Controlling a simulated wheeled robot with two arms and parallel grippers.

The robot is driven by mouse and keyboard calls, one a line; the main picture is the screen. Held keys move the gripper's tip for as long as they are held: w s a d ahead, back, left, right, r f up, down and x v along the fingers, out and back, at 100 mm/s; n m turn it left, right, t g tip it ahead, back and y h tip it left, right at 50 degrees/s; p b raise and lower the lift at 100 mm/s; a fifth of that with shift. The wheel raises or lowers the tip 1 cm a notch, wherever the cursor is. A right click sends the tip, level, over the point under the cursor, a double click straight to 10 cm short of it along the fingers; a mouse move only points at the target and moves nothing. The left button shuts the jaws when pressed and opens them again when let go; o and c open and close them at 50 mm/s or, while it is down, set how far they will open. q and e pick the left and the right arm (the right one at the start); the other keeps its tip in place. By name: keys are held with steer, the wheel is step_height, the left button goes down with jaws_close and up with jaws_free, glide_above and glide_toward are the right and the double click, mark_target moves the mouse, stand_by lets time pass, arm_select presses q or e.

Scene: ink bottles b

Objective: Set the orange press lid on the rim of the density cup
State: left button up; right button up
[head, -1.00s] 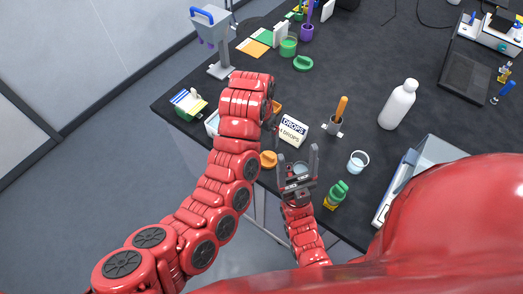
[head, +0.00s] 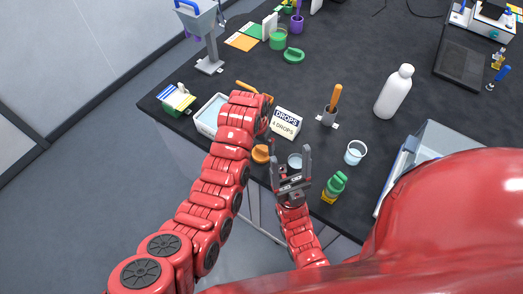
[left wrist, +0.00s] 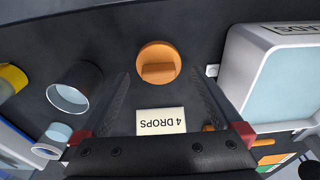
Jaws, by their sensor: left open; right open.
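The orange press lid (head: 260,153) lies on the dark table near its front edge. In the left wrist view it is a round orange disc with a raised bar (left wrist: 157,68). My left gripper (left wrist: 160,88) is open and empty, its fingers on either side of the line to the lid. In the head view my left arm mostly hides this gripper. A grey metal cup (left wrist: 75,88), probably the density cup, stands open beside the lid; in the head view its mouth (head: 295,160) shows partly behind my right gripper (head: 291,150), which is open and empty.
A "4 DROPS" sign (head: 286,123) stands behind the lid. A white tray (head: 203,128) is left of it. A clear cup (head: 356,153), a green-topped bottle (head: 335,184) and a white bottle (head: 394,94) stand to the right. The table centre is fairly open.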

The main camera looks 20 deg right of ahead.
mark_target(262, 148)
arm_select(q)
steer(key=shift+w+d+f+p, duration=0.1)
steer(key=shift+d+f+p, duration=0.25)
steer(key=shift+f+p, duration=0.2)
steer(key=shift+w+d+f+p, duration=0.15)
steer(key=shift+f+p, duration=0.2)
steer(key=shift+f, duration=1.05)
steer(key=c, duration=1)
steer(key=shift+r, duration=0.2)
